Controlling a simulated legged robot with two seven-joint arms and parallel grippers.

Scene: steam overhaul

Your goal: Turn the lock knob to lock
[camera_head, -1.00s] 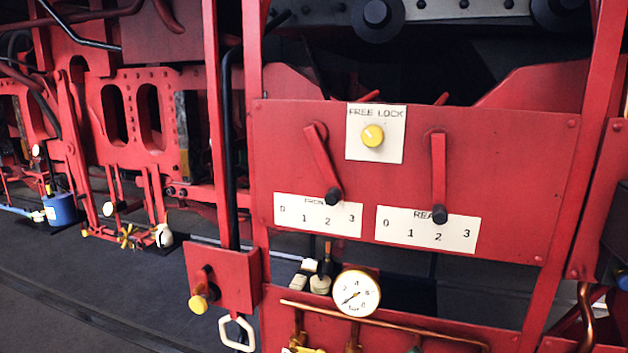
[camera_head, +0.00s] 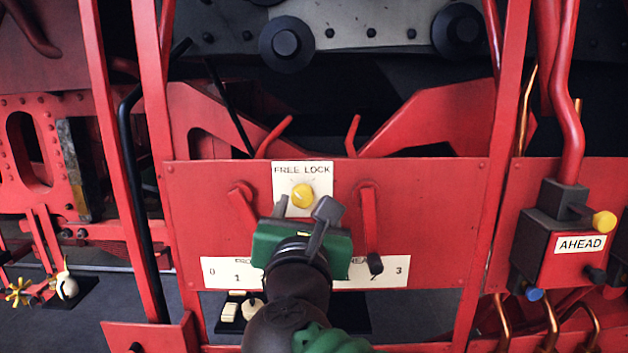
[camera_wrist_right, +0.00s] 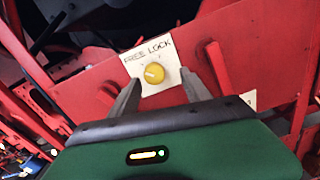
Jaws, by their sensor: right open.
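The lock knob (camera_head: 302,195) is a round yellow knob on a white plate (camera_head: 288,180) marked FREE LOCK, on the red panel (camera_head: 430,200). Its pale pointer mark aims to the upper left, toward the FREE side, in the wrist view. My right gripper (camera_head: 304,207) is open in front of the panel, just below the knob in the head view. In the right wrist view, the knob (camera_wrist_right: 154,73) shows between and beyond the two grey fingers (camera_wrist_right: 158,90). The fingers appear apart from it. My left gripper is not in view.
A left red lever (camera_head: 243,205) and a right red lever (camera_head: 369,220) flank the knob closely. Number scales (camera_head: 395,271) lie below, partly hidden by my arm. A box marked AHEAD (camera_head: 580,245) stands at the right. Red bars rise at both panel sides.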

